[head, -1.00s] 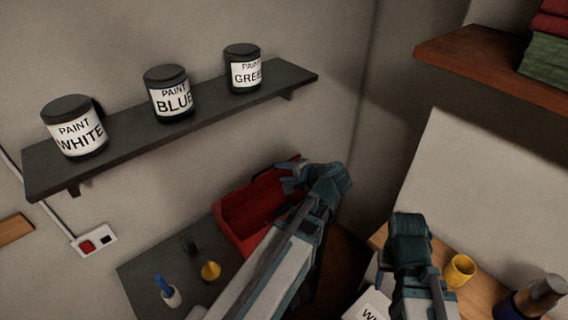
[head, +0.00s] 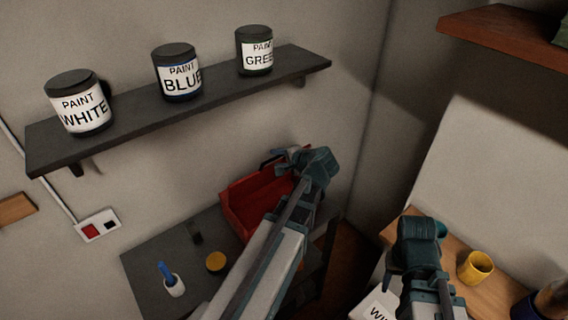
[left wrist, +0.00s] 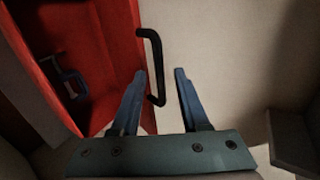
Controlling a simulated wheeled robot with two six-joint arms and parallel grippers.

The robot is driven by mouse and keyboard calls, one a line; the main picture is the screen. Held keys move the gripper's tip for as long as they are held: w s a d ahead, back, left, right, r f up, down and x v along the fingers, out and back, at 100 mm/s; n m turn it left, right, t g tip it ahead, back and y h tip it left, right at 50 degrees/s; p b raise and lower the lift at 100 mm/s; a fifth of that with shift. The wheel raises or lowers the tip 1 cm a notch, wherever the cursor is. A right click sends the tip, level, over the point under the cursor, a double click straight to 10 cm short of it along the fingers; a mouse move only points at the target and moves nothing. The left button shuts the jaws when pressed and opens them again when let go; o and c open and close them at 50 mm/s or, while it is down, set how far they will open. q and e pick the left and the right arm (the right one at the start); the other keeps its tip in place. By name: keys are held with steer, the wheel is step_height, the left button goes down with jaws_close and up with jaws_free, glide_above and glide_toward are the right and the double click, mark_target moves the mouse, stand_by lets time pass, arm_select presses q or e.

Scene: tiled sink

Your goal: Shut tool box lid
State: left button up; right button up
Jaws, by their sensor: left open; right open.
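The red tool box (head: 236,214) stands on the dark bench below the shelf, its lid (head: 268,184) raised at the back towards the wall. My left gripper (head: 284,157) is open at the lid's top edge. In the left wrist view, the left gripper's fingers (left wrist: 160,76) are spread, with the lid's black handle (left wrist: 156,50) between and beyond them. I cannot tell whether they touch it. A blue clamp (left wrist: 70,82) shows inside the red box. My right gripper (head: 392,275) is away to the right, pointing down, with its fingers mostly hidden.
A wall shelf (head: 215,95) with three paint cans hangs above the box. A wooden table at right holds a yellow mug (head: 475,267).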

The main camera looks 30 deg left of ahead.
arm_select(q)
steer(key=shift+b+x, duration=0.5)
steer(key=shift+x, duration=0.6)
steer(key=shift+f, duration=0.1)
steer(key=shift+s, duration=0.1)
steer(key=c, duration=0.6)
steer(key=shift+d, duration=0.1)
